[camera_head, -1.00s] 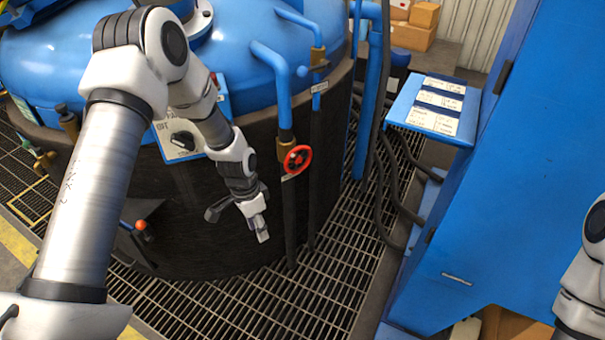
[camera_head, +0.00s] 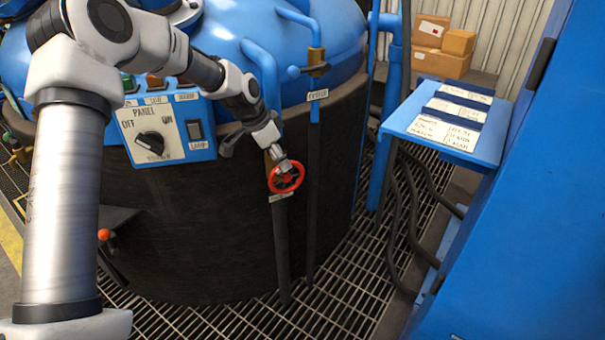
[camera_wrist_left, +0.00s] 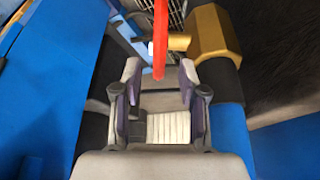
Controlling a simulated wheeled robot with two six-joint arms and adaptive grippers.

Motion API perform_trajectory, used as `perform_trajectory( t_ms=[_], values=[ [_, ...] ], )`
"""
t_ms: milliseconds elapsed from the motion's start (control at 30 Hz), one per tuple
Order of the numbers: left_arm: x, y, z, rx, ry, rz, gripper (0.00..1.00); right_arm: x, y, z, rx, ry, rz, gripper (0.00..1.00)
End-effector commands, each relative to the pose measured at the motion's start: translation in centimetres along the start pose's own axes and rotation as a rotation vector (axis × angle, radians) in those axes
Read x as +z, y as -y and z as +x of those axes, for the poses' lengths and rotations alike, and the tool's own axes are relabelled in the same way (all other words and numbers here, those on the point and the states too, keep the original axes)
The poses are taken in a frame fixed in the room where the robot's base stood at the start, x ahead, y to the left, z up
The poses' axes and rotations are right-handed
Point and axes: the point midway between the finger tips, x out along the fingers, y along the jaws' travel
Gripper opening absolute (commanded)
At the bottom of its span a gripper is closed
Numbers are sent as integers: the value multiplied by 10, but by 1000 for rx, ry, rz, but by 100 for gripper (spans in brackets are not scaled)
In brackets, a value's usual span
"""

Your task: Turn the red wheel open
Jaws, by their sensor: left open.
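The red wheel (camera_head: 287,190) sits on a brass valve on a thin vertical pipe at the front of the blue and black furnace. My left gripper (camera_head: 283,166) reaches it from the upper left and covers part of its upper rim. In the left wrist view the wheel (camera_wrist_left: 160,38) shows edge-on as a red bar. Its lower end lies between the two open fingers of my left gripper (camera_wrist_left: 160,78), with a gap on each side. The brass valve body (camera_wrist_left: 214,38) is just to the right of it. My right gripper is out of view.
A control panel (camera_head: 152,118) with a knob is left of the wheel. A second pipe with a brass valve (camera_head: 316,62) stands close on the right. A blue shelf with labels (camera_head: 465,148) and a tall blue cabinet (camera_head: 530,215) fill the right side. Grating (camera_head: 335,300) lies below.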

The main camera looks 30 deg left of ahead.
Motion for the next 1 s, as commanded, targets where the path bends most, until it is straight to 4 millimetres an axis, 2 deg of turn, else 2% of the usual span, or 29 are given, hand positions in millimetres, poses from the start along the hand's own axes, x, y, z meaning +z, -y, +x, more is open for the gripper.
perform_trajectory(
  t_ms=[333,467,667,700,767,800,833,1000],
  values=[
    [2,-1,64,0,5,1,42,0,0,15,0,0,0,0],
    [1,0,74,0,3,0,42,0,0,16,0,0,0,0],
    [1,0,75,0,2,1,42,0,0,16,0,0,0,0],
    [1,0,75,0,2,1,38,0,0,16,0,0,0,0],
    [1,0,75,0,2,1,17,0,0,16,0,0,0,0],
    [1,0,75,0,2,1,3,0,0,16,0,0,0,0],
    [1,0,75,0,2,1,0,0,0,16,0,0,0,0],
    [1,0,75,0,2,0,0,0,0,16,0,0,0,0]
  ],
)
